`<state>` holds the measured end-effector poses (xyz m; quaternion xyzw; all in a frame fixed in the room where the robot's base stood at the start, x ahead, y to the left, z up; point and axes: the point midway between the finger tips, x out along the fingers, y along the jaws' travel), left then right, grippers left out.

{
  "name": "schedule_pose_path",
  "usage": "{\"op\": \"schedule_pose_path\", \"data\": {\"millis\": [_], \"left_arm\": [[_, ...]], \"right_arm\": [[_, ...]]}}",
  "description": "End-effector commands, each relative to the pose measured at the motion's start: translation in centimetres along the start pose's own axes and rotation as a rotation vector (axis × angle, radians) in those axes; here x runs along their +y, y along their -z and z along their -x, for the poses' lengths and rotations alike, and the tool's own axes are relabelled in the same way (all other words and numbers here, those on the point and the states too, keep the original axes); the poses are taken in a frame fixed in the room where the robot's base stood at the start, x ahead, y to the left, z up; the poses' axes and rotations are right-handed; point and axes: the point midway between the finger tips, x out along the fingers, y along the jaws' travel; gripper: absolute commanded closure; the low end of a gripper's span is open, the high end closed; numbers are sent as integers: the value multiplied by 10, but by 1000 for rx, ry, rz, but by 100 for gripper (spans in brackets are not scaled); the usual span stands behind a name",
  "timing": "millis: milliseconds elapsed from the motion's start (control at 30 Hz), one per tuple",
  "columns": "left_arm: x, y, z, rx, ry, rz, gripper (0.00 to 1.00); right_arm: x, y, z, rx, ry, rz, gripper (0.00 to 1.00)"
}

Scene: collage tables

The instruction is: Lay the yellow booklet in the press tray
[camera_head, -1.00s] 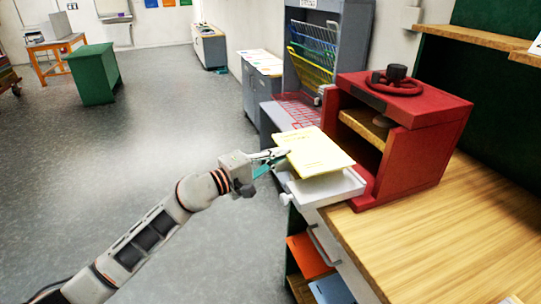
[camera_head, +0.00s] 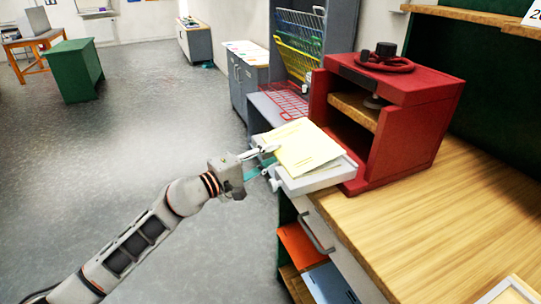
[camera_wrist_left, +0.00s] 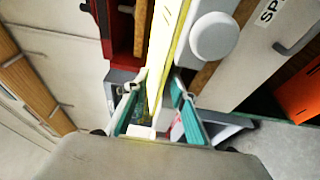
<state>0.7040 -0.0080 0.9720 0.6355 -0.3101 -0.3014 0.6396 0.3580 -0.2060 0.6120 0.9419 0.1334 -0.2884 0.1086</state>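The yellow booklet (camera_head: 306,150) lies flat-side up at the press tray, a little askew. It covers much of the white press tray (camera_head: 318,181), whose front and right edges show below it. Whether the booklet touches the tray is hard to tell. My left gripper (camera_head: 272,157) is at the booklet's left edge, one finger above and one below. In the left wrist view the booklet (camera_wrist_left: 168,40) runs edge-on between the fingertips of this gripper (camera_wrist_left: 160,82), which look shut on it. My right gripper is out of view.
The red press (camera_head: 410,130) stands behind the tray on a wooden counter (camera_head: 440,220). A rack with coloured wire shelves (camera_head: 300,45) stands further back. Orange (camera_head: 300,245) and blue (camera_head: 327,284) items sit in shelves below the tray. The floor at left is open.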

Motion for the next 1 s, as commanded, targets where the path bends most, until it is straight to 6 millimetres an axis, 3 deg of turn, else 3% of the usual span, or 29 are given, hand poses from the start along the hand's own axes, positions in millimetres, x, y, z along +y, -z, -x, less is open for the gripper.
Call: {"op": "schedule_pose_path", "data": {"millis": [367,800,1000], "left_arm": [[-2,1,10,1,2,0,75],[-1,0,93,1,3,-1,75],[-1,0,115,0,1,-1,75]], "right_arm": [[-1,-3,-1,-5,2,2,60],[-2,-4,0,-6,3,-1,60],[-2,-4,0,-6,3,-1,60]]}}
